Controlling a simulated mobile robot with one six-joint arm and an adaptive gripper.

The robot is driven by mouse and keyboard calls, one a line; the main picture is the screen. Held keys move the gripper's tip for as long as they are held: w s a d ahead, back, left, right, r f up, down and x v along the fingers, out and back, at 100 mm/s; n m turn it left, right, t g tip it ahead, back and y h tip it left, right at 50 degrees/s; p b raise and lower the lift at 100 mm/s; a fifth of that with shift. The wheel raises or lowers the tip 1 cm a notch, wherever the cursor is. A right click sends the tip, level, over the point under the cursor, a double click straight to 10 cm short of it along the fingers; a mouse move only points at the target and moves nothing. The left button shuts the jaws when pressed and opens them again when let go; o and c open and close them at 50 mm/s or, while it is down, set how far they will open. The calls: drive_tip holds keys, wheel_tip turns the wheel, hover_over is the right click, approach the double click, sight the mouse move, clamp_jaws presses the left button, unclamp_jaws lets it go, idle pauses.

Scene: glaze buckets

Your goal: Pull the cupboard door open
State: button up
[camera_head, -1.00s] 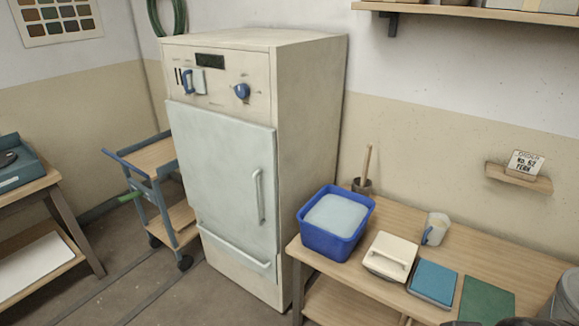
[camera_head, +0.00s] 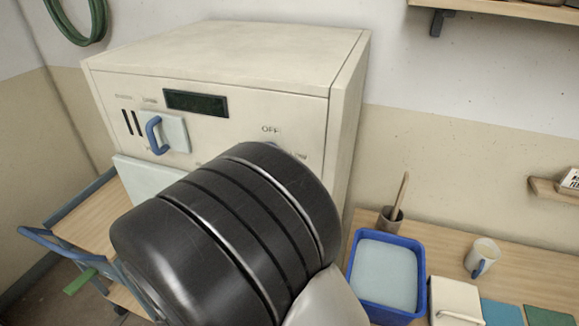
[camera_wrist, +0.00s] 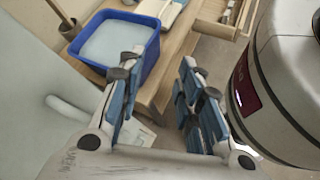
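The cupboard is a cream upright cabinet (camera_head: 232,55) with a control panel. Its pale green-grey door (camera_head: 146,178) shows only at the upper left corner in the head view; my dark arm hides the rest. The door looks shut there. In the wrist view the door surface (camera_wrist: 30,90) fills the left side, and its pale bar handle (camera_wrist: 72,112) lies left of the left finger. My gripper (camera_wrist: 160,66) is open, with nothing visible between its blue-padded fingers. The handle is outside the fingers; I cannot tell whether they touch.
A blue tub (camera_head: 386,277) stands on the wooden bench (camera_head: 447,240) at right, close to the fingers in the wrist view. A mug (camera_head: 481,258) and brush pot (camera_head: 391,220) are nearby. A blue trolley (camera_head: 62,245) stands left of the cupboard.

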drive_tip(key=s+a+f+n+t+y+p, duration=0.2)
drive_tip(key=a+f+n+t+p, duration=0.1)
drive_tip(key=a+f+n+t, duration=0.85)
drive_tip(key=w+d+n+b, duration=0.1)
drive_tip(key=w+d, duration=0.3)
drive_tip(key=w, duration=0.3)
drive_tip(key=w+d+r+n+t+b, duration=0.1)
drive_tip(key=w+d, duration=0.4)
drive_tip(key=w, duration=0.2)
drive_tip(key=shift+w, duration=0.25)
drive_tip(key=shift+a+n+t, duration=0.1)
drive_tip(key=shift+n+t, duration=0.15)
drive_tip(key=shift+c, duration=0.6)
clamp_jaws()
